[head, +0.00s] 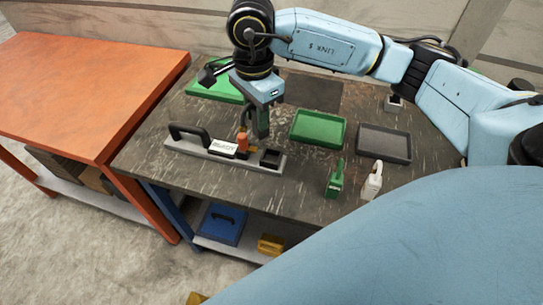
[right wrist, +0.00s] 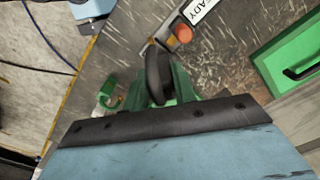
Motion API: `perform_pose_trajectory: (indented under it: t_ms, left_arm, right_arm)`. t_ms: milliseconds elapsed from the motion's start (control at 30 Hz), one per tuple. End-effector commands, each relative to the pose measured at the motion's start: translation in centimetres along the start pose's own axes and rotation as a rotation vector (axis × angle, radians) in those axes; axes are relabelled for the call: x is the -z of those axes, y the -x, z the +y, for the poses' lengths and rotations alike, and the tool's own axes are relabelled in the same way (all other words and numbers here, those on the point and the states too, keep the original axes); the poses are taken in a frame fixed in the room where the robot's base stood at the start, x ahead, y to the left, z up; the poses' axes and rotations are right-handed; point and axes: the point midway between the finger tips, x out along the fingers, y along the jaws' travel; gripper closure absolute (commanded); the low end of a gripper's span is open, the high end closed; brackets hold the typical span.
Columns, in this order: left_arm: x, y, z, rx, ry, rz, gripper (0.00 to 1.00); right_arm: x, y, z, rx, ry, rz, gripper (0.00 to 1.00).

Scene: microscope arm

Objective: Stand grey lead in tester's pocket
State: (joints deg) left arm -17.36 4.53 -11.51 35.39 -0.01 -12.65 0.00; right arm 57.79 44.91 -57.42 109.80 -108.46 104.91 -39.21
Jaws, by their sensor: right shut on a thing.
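The tester (head: 190,149) is a long grey base on the table, with a black handle, a white label and an orange knob (head: 242,138). Its dark square pocket (head: 270,157) is at the right end. My right gripper (head: 262,128) points down just above and behind the pocket end. It is shut on a dark grey, looped piece, which looks like the grey lead (right wrist: 158,78). The lead's lower end is hidden, so I cannot tell whether it touches the pocket. The tester's orange knob also shows in the right wrist view (right wrist: 182,33). My left gripper is not in view.
A green lead-like piece (head: 335,180) and a white one (head: 372,181) stand at the table's front right. A green tray (head: 318,139) and a grey tray (head: 384,155) lie behind them. An orange table (head: 90,80) stands to the left. The table's front left is clear.

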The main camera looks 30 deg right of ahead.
Motion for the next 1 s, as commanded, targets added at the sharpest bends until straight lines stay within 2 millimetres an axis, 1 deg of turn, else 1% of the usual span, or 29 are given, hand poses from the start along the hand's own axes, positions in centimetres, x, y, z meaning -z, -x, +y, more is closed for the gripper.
perform_pose_trajectory:
  t_ms: [100, 800, 1000]
  left_arm:
    - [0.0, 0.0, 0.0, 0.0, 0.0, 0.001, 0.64]
    - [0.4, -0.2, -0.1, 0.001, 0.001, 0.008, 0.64]
    - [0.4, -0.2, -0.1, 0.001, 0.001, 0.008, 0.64]
  right_arm:
    - [0.4, 0.0, 0.1, 0.001, -0.269, -0.001, 1.0]
    - [2.5, 0.2, 0.7, -0.001, -1.897, -0.001, 1.0]
    - [3.0, 0.3, 0.8, -0.001, -2.283, -0.002, 1.0]
